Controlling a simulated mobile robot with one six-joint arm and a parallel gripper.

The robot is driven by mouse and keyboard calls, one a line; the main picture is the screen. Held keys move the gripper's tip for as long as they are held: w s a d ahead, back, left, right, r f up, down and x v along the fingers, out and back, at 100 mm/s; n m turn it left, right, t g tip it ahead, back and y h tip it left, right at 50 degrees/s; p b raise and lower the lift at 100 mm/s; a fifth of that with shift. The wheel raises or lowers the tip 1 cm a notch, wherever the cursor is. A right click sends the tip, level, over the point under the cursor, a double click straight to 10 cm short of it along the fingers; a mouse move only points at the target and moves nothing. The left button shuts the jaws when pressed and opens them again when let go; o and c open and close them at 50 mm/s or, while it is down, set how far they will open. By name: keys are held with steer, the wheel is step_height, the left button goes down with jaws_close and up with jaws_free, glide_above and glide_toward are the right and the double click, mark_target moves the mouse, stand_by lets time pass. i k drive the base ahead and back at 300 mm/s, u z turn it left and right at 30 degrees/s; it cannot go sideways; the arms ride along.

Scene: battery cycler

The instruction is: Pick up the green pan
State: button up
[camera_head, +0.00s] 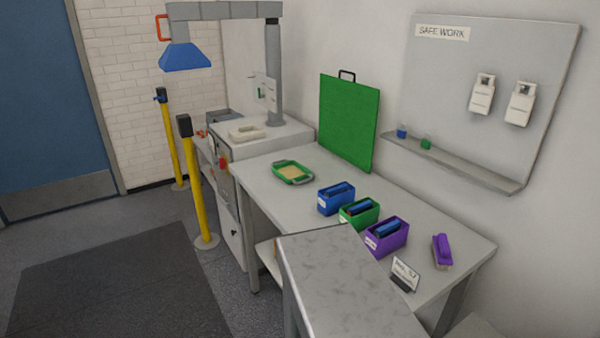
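The green pan (278,175) is a shallow tray with rounded corners and a handle at each end. It sits flat on the grey workbench (262,166), near its far left end. A tan layer (293,173) covers its inside floor. Nothing touches the pan, and its rim and both ends show. My gripper is not in view.
Blue (335,206), green (358,220) and purple (387,245) bins stand right of the pan. A purple brush (442,248), a card (405,272) and an upright green board (348,122) are also there. A grey-topped table (340,280) stands in front; yellow posts (201,195) stand left.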

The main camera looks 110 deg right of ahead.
mark_target(291, 171)
steer(key=u, duration=0.35)
steer(key=k, duration=0.3)
steer(key=z, duration=2.3)
steer(key=i, duration=1)
steer(key=z, duration=0.15)
steer(key=k, duration=0.3)
steer(key=u, duration=0.05)
